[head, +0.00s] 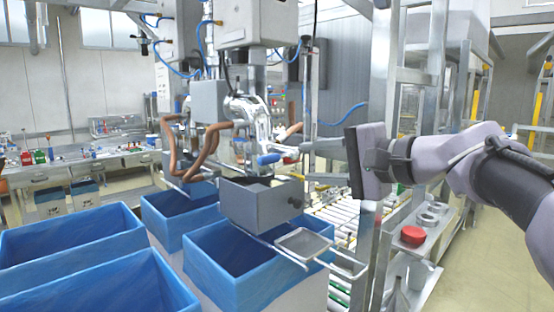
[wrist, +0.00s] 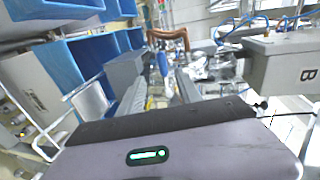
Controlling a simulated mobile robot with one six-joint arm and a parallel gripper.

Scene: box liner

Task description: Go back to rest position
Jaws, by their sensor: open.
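My gripper (head: 306,163) is at the right of centre in the head view, with its dark palm upright and two grey fingers pointing left toward the machine. The fingers are spread apart and nothing shows between them. A blue handle (head: 268,159) on the machine lies just beyond the fingertips; I cannot tell the exact gap. In the wrist view my gripper (wrist: 160,82) shows its fingers reaching away, with the blue handle (wrist: 162,63) ahead between their far ends.
A grey metal box (head: 255,205) sits below and left of the fingers, above a blue-lined box (head: 215,262). More blue boxes (head: 75,240) stand left. A metal frame tray (head: 304,243) juts out below my gripper. A red button (head: 413,235) is below my wrist. Floor at right looks clear.

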